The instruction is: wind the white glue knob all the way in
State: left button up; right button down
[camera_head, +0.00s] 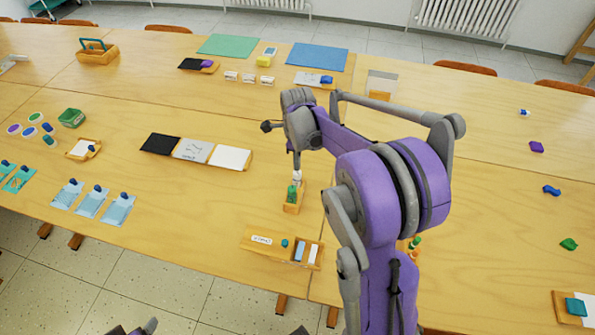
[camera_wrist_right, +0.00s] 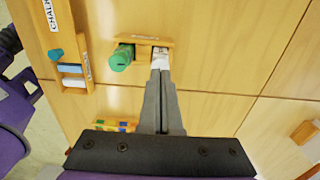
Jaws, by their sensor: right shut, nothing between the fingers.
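A small wooden glue holder (camera_head: 291,209) stands on the table below my right arm in the head view. A green piece (camera_head: 292,192) stands in it, with a small white piece (camera_head: 297,181) just beyond. In the right wrist view, the holder (camera_wrist_right: 140,38) carries a green round cap (camera_wrist_right: 121,57) at its left end and the white knob (camera_wrist_right: 160,56) at its right end. My right gripper (camera_wrist_right: 160,71) is shut, its fingertips at the white knob and partly covering it. Contact cannot be told.
A wooden chalk tray (camera_head: 283,247) lies in front of the holder. A black, grey and white card row (camera_head: 196,150) lies behind left. Paint pots (camera_head: 30,118) and blue cards (camera_head: 90,203) are further left.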

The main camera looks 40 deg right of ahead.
jog(key=shift+f+b, duration=0.6)
jog(key=shift+f, duration=0.3)
dwell(0.9)
jog(key=shift+r, duration=0.35)
jog(key=shift+r, duration=0.2)
jog(key=c, duration=1.5)
grip_release()
jog(key=shift+c, duration=0.2)
jog(key=o, duration=1.5)
jog(key=shift+o, duration=0.2)
